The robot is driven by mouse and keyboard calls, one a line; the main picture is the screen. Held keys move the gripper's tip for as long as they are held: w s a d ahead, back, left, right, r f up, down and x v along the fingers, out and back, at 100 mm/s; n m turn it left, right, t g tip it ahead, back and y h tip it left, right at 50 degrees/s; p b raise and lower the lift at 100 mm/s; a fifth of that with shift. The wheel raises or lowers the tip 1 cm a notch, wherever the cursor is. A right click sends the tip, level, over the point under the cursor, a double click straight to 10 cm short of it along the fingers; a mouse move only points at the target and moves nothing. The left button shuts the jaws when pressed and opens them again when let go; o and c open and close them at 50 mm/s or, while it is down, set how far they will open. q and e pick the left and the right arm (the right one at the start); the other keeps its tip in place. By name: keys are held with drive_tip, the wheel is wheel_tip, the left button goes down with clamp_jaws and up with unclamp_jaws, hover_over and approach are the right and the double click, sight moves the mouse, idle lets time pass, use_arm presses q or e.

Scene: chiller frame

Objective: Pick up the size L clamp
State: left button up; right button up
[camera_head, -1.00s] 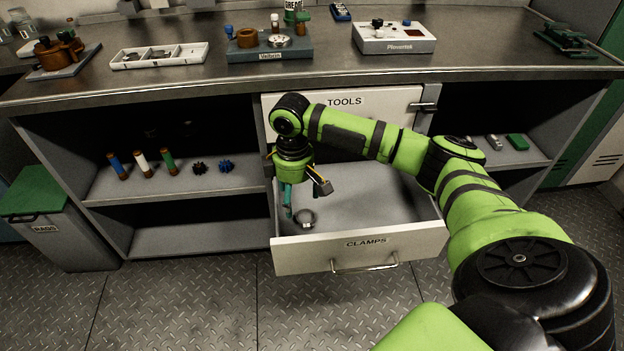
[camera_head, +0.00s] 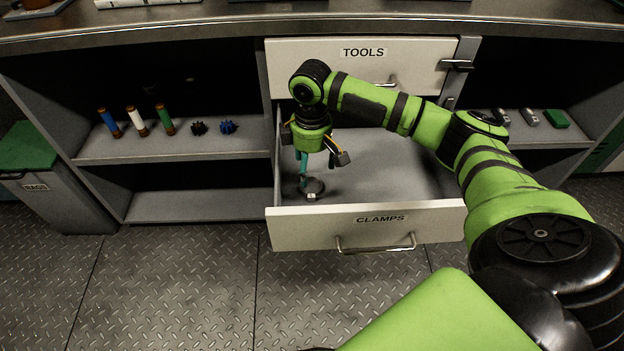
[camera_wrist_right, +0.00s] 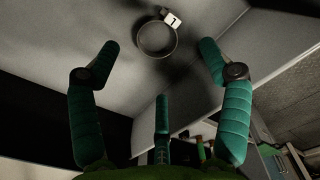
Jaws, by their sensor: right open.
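A round metal band clamp (camera_head: 313,189) lies on the floor of the open CLAMPS drawer (camera_head: 400,226), near its left front corner. In the right wrist view the clamp (camera_wrist_right: 157,52) is a grey ring with a small white tag. The tag bears one dark mark, which could be a turned L. My right gripper (camera_head: 304,177) points down into the drawer, just above the clamp and partly in front of it. In the wrist view its teal fingers (camera_wrist_right: 158,75) are spread and empty, with the ring beyond their tips. My left gripper is out of view.
The TOOLS drawer (camera_head: 363,69) above is shut. The drawer's left wall stands close to my right gripper, and its floor to the right is clear. Coloured tubes (camera_head: 137,121) and gears (camera_head: 228,127) stand on the left shelf. A green-lidded RAGS bin (camera_head: 38,190) stands at far left.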

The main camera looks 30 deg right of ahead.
sight(310, 188)
drive_tip(key=shift+a+f, duration=0.1)
drive_tip(key=shift+f, duration=0.6)
drive_tip(key=f+b, duration=0.1)
drive_tip(key=f, duration=0.1)
drive_tip(key=w+f, duration=0.1)
drive_tip(key=f, duration=0.1)
drive_tip(key=shift+f+b, duration=0.35)
drive_tip(key=shift+b, duration=0.05)
drive_tip(key=shift+f, duration=0.5)
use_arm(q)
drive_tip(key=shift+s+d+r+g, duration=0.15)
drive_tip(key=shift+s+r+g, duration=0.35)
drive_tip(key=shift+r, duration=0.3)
use_arm(e)
drive_tip(key=c, duration=1)
drive_tip(key=shift+o, duration=0.2)
